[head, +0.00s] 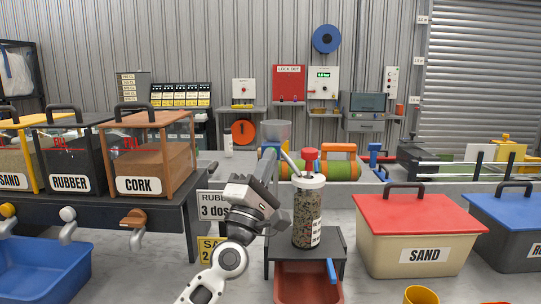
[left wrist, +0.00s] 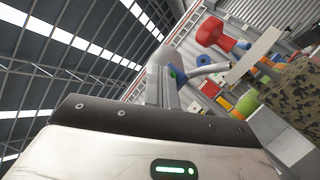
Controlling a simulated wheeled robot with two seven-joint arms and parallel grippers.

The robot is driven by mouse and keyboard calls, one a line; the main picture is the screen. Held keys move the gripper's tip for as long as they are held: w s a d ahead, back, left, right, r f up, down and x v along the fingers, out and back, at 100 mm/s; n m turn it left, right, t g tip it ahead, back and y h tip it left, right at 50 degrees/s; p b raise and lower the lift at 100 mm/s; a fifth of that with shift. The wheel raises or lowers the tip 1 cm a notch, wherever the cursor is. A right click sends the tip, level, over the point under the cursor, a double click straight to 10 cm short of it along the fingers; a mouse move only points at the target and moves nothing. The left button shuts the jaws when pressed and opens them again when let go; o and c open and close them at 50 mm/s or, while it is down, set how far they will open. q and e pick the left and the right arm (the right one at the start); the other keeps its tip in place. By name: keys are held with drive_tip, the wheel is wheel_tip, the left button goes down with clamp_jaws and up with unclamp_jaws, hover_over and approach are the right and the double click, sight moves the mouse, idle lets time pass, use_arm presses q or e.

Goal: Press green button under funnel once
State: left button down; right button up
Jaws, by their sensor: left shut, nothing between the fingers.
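A grey funnel (head: 276,131) stands behind the clear granule jar (head: 307,215) in the head view, with blue parts just below it. My left gripper (head: 268,160) reaches up and away, with its fingertips in front of the area under the funnel. Its fingers are shut and empty. In the left wrist view, the shut fingers (left wrist: 167,84) point at a grey shape, and a small green spot (left wrist: 173,73) shows beside their tips. I cannot tell whether the fingers touch it. In the head view the green button is hidden or too small to make out. My right gripper is out of view.
A sand bin (head: 420,232) stands at right; a dark bench with dispensers, including a cork one (head: 150,160), stands at left.

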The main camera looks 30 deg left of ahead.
use_arm(q)
drive_tip(key=shift+s, duration=0.1)
drive_tip(key=shift+s+d+p, duration=0.4)
drive_tip(key=shift+s+d, duration=0.05)
drive_tip(key=shift+s, duration=0.25)
drive_tip(key=s+d, duration=0.1)
drive_tip(key=s+p, duration=0.1)
drive_tip(key=s, duration=0.1)
drive_tip(key=s+d, duration=0.1)
drive_tip(key=shift+s+d+p, duration=0.15)
drive_tip(key=shift+d+p, duration=0.15)
drive_tip(key=shift+p, duration=0.05)
drive_tip(key=shift+f, duration=0.1)
idle(0.3)
